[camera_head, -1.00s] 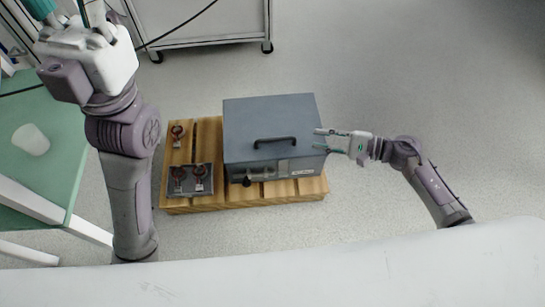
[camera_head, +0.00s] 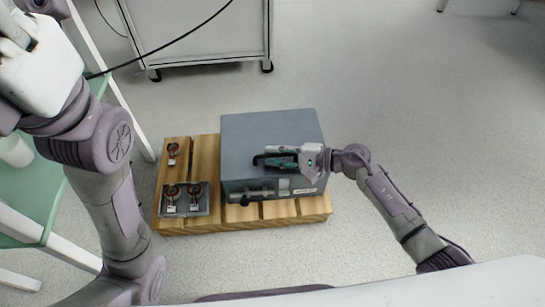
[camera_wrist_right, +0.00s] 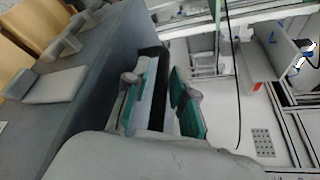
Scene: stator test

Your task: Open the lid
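The grey metal box (camera_head: 240,183) stands on a wooden pallet, with its flat lid (camera_head: 262,125) down. A black handle (camera_head: 262,160) is on the lid, mostly covered by my right gripper (camera_head: 278,158). In the right wrist view, the black handle (camera_wrist_right: 155,85) lies between the green-padded fingers of my right gripper (camera_wrist_right: 163,95). The fingers are spread around it, with a gap visible on one side. My left gripper (camera_head: 18,35) is at the upper left, well away from the box. Its fingertips are partly cut off.
The wooden pallet (camera_head: 205,152) also bears a dark plate (camera_head: 184,211) with copper-coloured parts and another such part (camera_head: 173,152). A green table (camera_head: 60,195) with a white cup (camera_head: 14,150) stands left. A wheeled cabinet (camera_head: 200,40) stands behind. The floor at right is clear.

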